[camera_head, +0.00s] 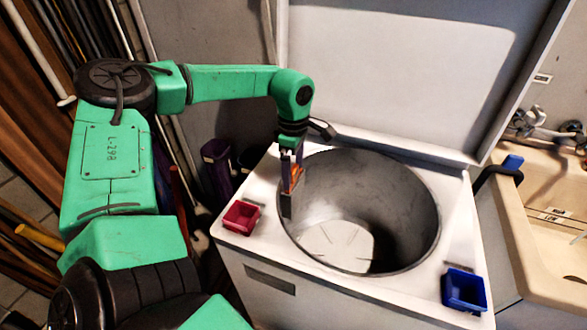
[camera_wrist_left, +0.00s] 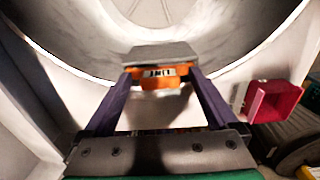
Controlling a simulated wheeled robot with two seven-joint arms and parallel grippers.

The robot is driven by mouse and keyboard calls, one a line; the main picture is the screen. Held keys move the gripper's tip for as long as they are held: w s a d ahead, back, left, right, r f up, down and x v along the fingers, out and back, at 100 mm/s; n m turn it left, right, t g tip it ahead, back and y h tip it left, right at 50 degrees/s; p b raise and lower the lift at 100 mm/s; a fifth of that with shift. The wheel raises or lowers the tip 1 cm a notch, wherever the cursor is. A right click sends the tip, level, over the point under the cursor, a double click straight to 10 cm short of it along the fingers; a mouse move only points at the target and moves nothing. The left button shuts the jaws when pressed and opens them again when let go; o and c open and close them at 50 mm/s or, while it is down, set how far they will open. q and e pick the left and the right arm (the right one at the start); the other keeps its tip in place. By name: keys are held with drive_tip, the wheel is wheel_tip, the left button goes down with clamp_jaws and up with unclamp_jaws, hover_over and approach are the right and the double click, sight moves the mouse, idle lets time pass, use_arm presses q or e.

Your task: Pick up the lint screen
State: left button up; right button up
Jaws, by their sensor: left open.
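The lint screen (camera_head: 287,205) has a grey panel and an orange top. It is at the left edge of the round drum opening in the head view. In the left wrist view, the fingers of my left gripper (camera_wrist_left: 160,76) are open, one on each side of the orange part. I cannot tell whether they touch it. My right gripper is not in view.
The white washer (camera_head: 340,285) has its lid (camera_head: 390,70) raised behind the open drum (camera_head: 395,205). A red tray (camera_head: 241,217) sits on its top at left, a blue tray (camera_head: 464,289) at front right. A beige sink (camera_head: 545,230) stands at right.

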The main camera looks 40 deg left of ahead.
use_arm(q)
clamp_jaws()
drive_tip(key=shift+r, duration=0.1)
